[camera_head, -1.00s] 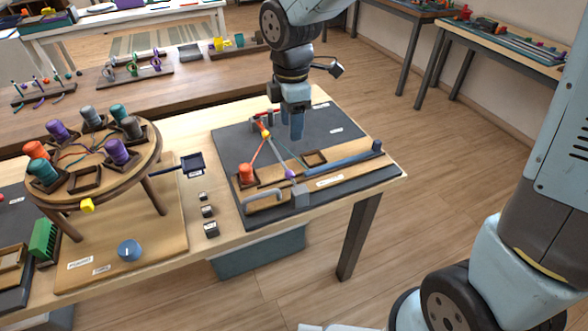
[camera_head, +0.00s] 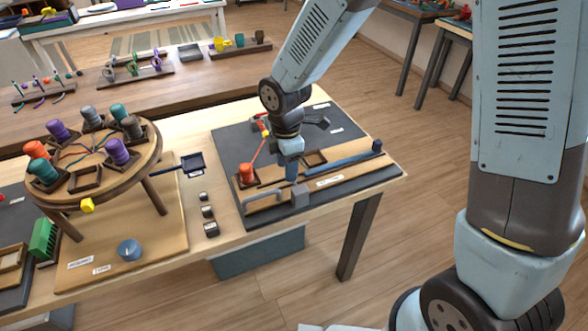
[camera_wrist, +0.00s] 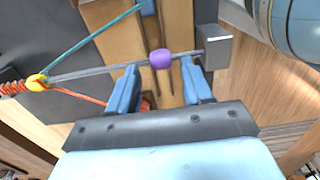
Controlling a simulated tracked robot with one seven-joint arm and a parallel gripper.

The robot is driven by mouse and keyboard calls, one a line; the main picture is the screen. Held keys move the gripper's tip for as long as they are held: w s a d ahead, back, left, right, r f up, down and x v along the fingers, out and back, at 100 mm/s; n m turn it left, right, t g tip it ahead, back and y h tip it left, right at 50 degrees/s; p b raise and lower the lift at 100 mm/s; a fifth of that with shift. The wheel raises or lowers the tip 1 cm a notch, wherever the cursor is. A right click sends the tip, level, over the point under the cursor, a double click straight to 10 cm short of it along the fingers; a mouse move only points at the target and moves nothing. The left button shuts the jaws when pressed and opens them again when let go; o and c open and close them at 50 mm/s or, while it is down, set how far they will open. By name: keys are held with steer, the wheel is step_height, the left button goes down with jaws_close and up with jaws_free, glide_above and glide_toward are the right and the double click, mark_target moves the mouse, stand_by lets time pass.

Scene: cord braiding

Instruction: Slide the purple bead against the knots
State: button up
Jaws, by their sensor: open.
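The purple bead (camera_wrist: 160,59) is threaded on a taut grey cord (camera_wrist: 88,73) in the wrist view. The cord runs from a grey block (camera_wrist: 218,46) on the right to a yellow piece (camera_wrist: 37,82) on the left. Orange-red knots (camera_wrist: 12,88) lie just beyond the yellow piece, well away from the bead. My gripper (camera_wrist: 162,74) is open, one finger on either side of the bead in the picture; I cannot tell whether they touch the cord. In the head view my gripper (camera_head: 291,172) is low over the board and hides the bead.
A blue bar (camera_head: 345,162) lies to the right, and a grey handle (camera_head: 264,195) is in front. The round spool stand (camera_head: 135,172) is farther left.

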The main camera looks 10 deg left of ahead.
steer(key=shift+f, duration=0.8)
jaws_close()
